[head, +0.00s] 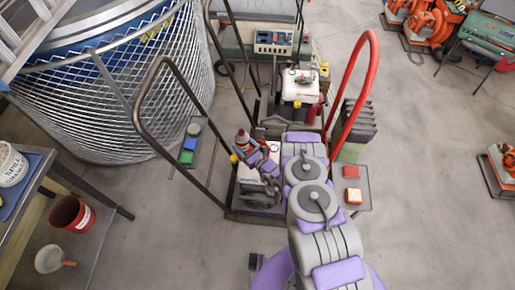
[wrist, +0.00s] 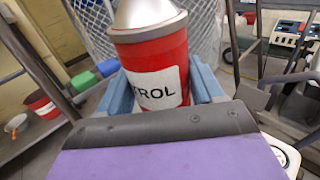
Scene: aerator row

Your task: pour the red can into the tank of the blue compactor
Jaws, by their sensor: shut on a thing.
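The red can (wrist: 158,58) has a silver cone top and a white label reading "TROL", its start hidden. My gripper (wrist: 163,90) is shut on it, with a blue finger on each side. In the head view the can (head: 242,137) is small and roughly upright in my gripper (head: 246,146), above a machine with a white tank (head: 247,182) and yellow cap (head: 233,159). My gripper and arm cover much of this machine. I cannot tell which machine is the blue compactor, as no blue body shows clearly.
Another machine with a white tank (head: 298,84) stands behind. A dark handle (head: 150,95) and a red handle (head: 357,95) rise on either side. A mesh cage (head: 110,90) stands left.

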